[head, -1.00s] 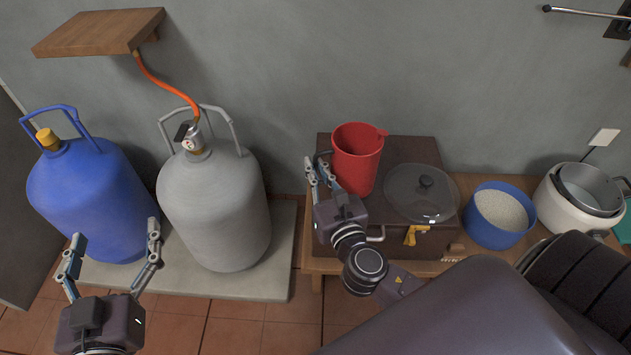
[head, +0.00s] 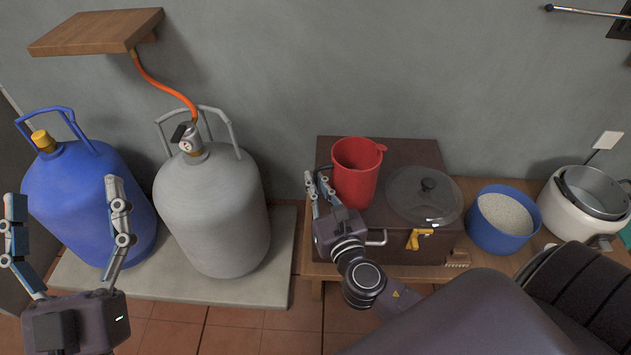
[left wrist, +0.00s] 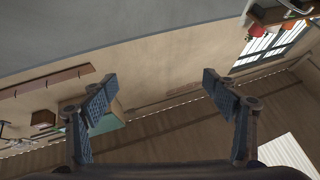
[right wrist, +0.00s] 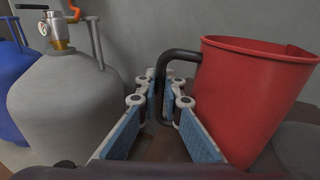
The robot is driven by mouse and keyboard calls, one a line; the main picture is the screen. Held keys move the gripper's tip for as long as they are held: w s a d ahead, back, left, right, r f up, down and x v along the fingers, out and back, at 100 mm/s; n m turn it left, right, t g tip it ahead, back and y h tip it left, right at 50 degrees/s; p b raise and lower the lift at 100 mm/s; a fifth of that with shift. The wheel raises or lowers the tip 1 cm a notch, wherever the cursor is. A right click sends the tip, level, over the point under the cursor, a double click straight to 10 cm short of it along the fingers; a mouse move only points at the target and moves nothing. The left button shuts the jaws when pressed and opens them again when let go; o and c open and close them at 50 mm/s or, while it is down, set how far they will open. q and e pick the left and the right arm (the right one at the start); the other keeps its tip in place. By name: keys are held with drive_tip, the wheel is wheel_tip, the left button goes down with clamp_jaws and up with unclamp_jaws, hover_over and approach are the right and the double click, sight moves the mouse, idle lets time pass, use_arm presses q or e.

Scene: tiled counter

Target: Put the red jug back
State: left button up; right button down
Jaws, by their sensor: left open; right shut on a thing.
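The red jug (head: 358,175) is upright over the left part of the dark brown box top (head: 405,150) in the head view. I cannot tell whether its base touches the box. It also shows large at the right of the right wrist view (right wrist: 245,100). My right gripper (head: 318,182) is shut on the jug's dark handle (right wrist: 180,55), with the jug body just right of the fingers. My left gripper (head: 64,195) is open and empty, in front of the blue gas bottle; its spread fingers also show in the left wrist view (left wrist: 163,85).
A glass lid (head: 425,196) lies on the box, right of the jug. A blue bowl of grains (head: 489,238) and a white cooker (head: 567,216) stand further right. A grey gas bottle (head: 212,215) and a blue one (head: 85,195) stand left.

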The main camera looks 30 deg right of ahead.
drive_tip(key=c, duration=2.5)
unclamp_jaws()
drive_tip(key=shift+f, duration=0.1)
drive_tip(key=shift+c, duration=0.2)
drive_tip(key=o, duration=0.5)
drive_tip(key=shift+c, duration=0.2)
